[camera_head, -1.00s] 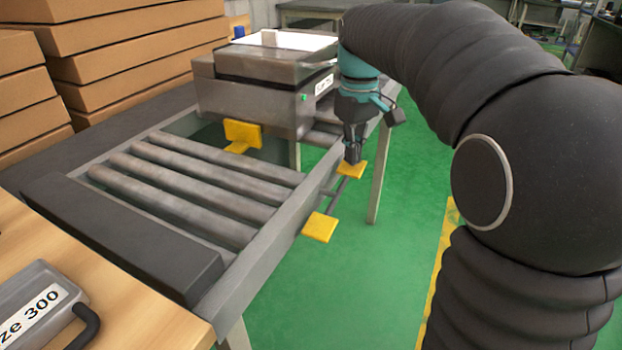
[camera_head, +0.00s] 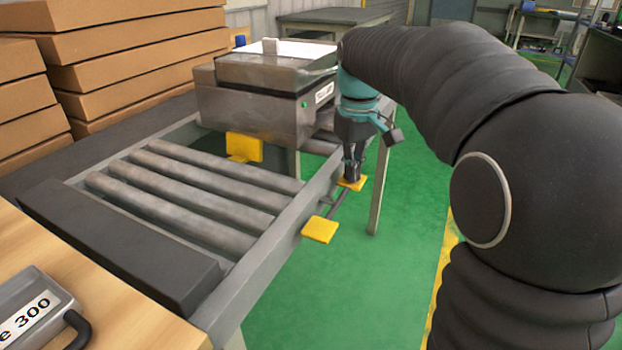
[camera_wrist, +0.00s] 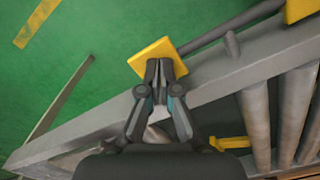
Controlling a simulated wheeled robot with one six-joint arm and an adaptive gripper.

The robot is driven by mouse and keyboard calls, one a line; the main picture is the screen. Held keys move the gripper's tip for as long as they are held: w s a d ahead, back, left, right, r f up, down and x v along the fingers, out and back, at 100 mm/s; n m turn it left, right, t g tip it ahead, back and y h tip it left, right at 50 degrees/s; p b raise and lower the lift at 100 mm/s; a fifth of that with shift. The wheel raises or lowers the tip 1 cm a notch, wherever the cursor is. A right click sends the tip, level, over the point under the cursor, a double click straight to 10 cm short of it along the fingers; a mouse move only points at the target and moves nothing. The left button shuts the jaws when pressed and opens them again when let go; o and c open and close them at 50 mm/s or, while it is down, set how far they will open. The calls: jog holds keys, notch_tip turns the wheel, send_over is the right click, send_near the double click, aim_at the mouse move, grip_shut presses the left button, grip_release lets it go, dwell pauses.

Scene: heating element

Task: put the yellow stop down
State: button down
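The yellow stop (camera_head: 243,147) is an upright plate at the far end of the rollers, in front of the metal machine. It stands above the roller tops. Two flat yellow pedals sit on a bar along the conveyor's right side: a far pedal (camera_head: 350,184) and a near pedal (camera_head: 320,230). My gripper (camera_head: 352,178) points down onto the far pedal. In the wrist view my gripper (camera_wrist: 166,64) has its fingertips together over the edge of the far pedal (camera_wrist: 150,55), seemingly touching it, with nothing seen between them.
The conveyor frame (camera_head: 262,265) with its rollers (camera_head: 185,190) lies left of my gripper. The metal machine (camera_head: 255,115) stands close behind. A table leg (camera_head: 380,190) is just right of the far pedal. The green floor beyond is clear.

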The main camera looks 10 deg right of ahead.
jog(key=shift+f, duration=0.5)
jog(key=shift+r, duration=0.1)
notch_tip(320, 180, up, 5)
jog(key=p, duration=0.4)
jog(key=shift+r+p, duration=0.65)
jog(key=shift+r, duration=0.35)
